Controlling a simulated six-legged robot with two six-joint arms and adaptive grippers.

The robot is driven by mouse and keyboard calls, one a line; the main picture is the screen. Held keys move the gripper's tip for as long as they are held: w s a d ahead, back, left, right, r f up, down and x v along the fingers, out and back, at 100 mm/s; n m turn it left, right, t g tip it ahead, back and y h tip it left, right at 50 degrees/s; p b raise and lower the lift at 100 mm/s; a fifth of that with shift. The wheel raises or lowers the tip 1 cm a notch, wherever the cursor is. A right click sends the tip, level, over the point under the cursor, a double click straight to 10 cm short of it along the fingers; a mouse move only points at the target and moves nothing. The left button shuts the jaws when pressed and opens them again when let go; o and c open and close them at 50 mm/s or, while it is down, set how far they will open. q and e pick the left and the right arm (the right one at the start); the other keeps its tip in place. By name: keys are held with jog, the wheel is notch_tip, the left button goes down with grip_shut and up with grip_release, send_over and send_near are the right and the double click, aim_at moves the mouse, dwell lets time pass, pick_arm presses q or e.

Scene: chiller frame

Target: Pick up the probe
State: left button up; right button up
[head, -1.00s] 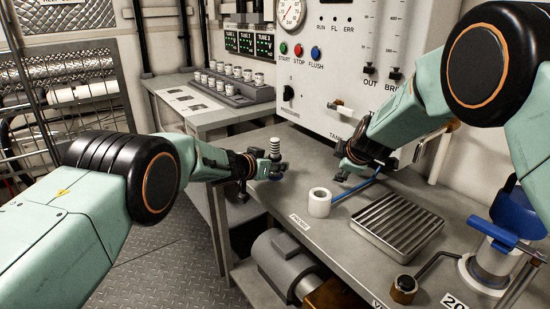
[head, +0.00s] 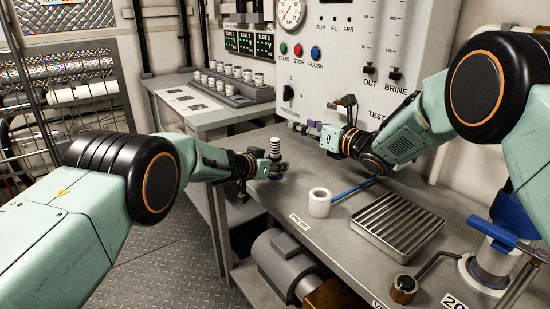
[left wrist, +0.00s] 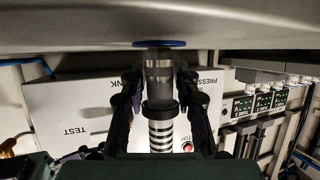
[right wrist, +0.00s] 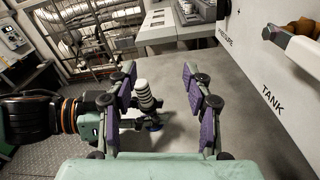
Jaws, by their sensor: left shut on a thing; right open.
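A ribbed grey-and-white cylinder with a dark collar (head: 275,145), which I take to be the probe, stands upright with a blue disc at its base, at the bench's left edge. My left gripper (head: 272,168) is shut on it. In the left wrist view the fingers (left wrist: 160,82) clasp both sides of the cylinder (left wrist: 160,132). My right gripper (head: 320,114) is open and empty, above the bench near the panel, pointing left. In the right wrist view its fingers (right wrist: 160,98) are spread; the cylinder (right wrist: 147,95) shows beyond them, close to the left finger in the picture.
A white ring-shaped holder (head: 319,203) stands behind a PROBE label on the bench. A ribbed metal tray (head: 398,222) is to the right. The control panel (head: 345,60) rises behind; a rack of small cups (head: 236,84) stands at back left.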

jog(key=s+a+r+n+g+y, duration=0.1)
jog(key=s+a+n+y, duration=0.1)
jog(key=n+y, duration=0.15)
jog(key=h, duration=0.1)
send_near(278, 145)
jog(key=x, duration=0.5)
jog(key=shift+x, duration=3.05)
jog(key=shift+f, duration=0.1)
jog(key=shift+c, duration=0.5)
grip_shut()
